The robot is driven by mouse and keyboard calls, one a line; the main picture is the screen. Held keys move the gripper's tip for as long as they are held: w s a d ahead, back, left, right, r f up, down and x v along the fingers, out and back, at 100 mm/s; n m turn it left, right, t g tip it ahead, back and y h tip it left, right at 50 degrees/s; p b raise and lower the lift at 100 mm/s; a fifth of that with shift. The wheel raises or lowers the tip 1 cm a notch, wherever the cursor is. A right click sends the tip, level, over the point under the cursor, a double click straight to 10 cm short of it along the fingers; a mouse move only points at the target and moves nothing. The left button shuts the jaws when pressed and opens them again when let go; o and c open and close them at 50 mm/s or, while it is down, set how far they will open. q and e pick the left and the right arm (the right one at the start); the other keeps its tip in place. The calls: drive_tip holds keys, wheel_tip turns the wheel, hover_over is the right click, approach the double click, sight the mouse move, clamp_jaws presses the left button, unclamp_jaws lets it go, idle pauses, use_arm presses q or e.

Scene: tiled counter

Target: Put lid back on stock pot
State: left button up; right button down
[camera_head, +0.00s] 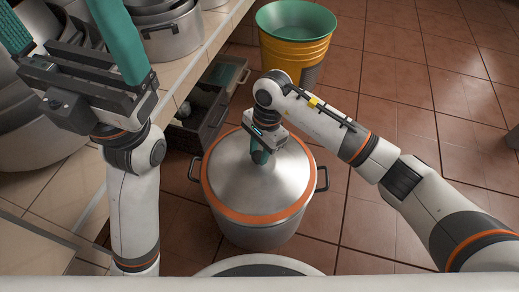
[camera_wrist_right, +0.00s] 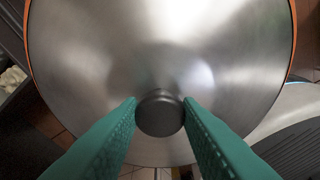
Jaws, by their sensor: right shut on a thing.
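The stock pot (camera_head: 262,237) is a large silver pot on the floor, with dark handles at its left and right. The domed silver lid (camera_head: 233,180) covers its top, with an orange ring around the lid's edge. It fills much of the right wrist view (camera_wrist_right: 90,55). I cannot tell whether the lid rests fully on the pot. My right gripper (camera_head: 261,156) is shut on the lid's dark knob (camera_wrist_right: 159,113), with one teal finger on each side. My left gripper (camera_head: 62,25) is open and empty at the upper left, its teal fingers wide apart, away from the pot.
A tiled counter (camera_head: 35,185) at left holds several metal pots (camera_head: 172,33). A dark open crate (camera_head: 190,135) stands on the floor left of the pot. A yellow bucket with a green inside (camera_head: 295,55) stands behind. The brown tiled floor (camera_head: 400,75) at right is mostly clear.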

idle(0.4)
drive_tip(key=shift+c, duration=2.4)
unclamp_jaws()
